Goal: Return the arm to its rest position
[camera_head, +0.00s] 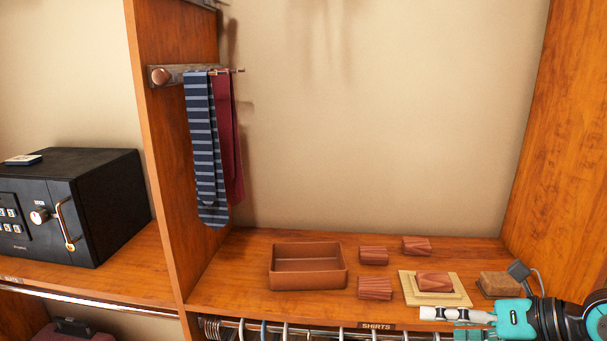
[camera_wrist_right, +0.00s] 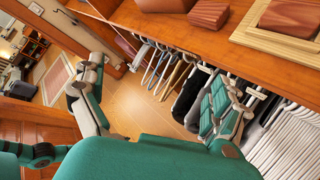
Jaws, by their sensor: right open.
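My right gripper (camera_head: 452,325) is at the lower right of the head view, in front of the shelf's front edge, its arm coming in from the right. In the right wrist view the fingers (camera_wrist_right: 155,100) are spread wide with nothing between them. Past them I see hanging clothes and the floor below the shelf. My left gripper is not in view.
The wooden shelf (camera_head: 235,291) holds a brown open box (camera_head: 308,281), several reddish wood blocks (camera_head: 374,255), a pale stepped board (camera_head: 411,287) with one block on it, and a brown block (camera_head: 499,285). Ties (camera_head: 205,140) hang left; a black safe (camera_head: 95,205) stands beyond the divider.

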